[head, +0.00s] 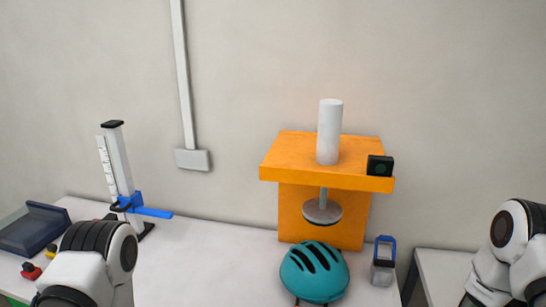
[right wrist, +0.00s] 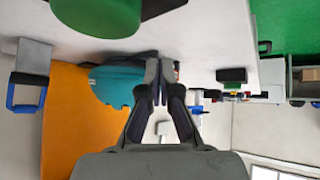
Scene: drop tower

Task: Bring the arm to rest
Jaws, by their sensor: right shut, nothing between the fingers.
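My right gripper (right wrist: 158,75) shows in the right wrist view with its fingers together and nothing between them. The teal helmet (right wrist: 108,87) shows behind and to the left of the fingers in that view; I cannot tell how far apart they are. In the head view my right arm (head: 510,250) is at the right edge, and its gripper is out of the picture. My left arm (head: 88,260) is at the lower left, and its gripper is not seen either.
The helmet (head: 314,272) sits on the white table (head: 210,260) before the orange drop tower (head: 320,160). A blue-handled clear block (head: 384,262) stands to its right. A measuring stand (head: 120,165) and a dark tray (head: 35,228) are at left. The table between stand and helmet is clear.

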